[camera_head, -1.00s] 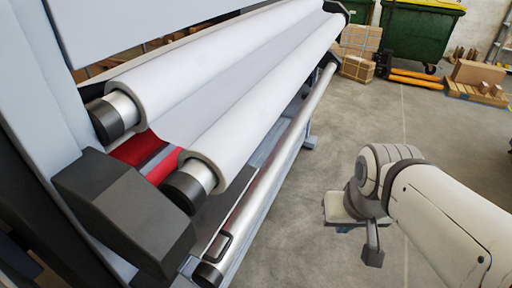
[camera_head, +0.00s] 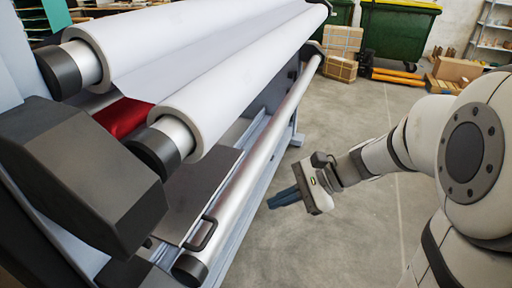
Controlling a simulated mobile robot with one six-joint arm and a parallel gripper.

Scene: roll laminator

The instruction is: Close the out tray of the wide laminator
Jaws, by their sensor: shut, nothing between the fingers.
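The wide laminator's large white upper roll (camera_head: 190,40) and lower roll (camera_head: 235,95) run diagonally away from me. Below the lower roll, a flat dark grey panel, apparently the out tray (camera_head: 190,200), sticks out roughly level. A black loop handle (camera_head: 203,236) is at its near front edge, beside the silver bar. My gripper (camera_head: 283,197) is to the right of the laminator, over open floor. Its dark fingers are together and empty, pointing left toward the machine, with a clear gap to the handle and tray.
A long silver bar (camera_head: 250,170) with a black end runs along the laminator's lower front. A dark angular housing (camera_head: 80,175) is at the near left. Bare concrete floor (camera_head: 330,240) lies right of the machine. Boxes (camera_head: 341,55) and a green bin (camera_head: 396,35) stand farther back.

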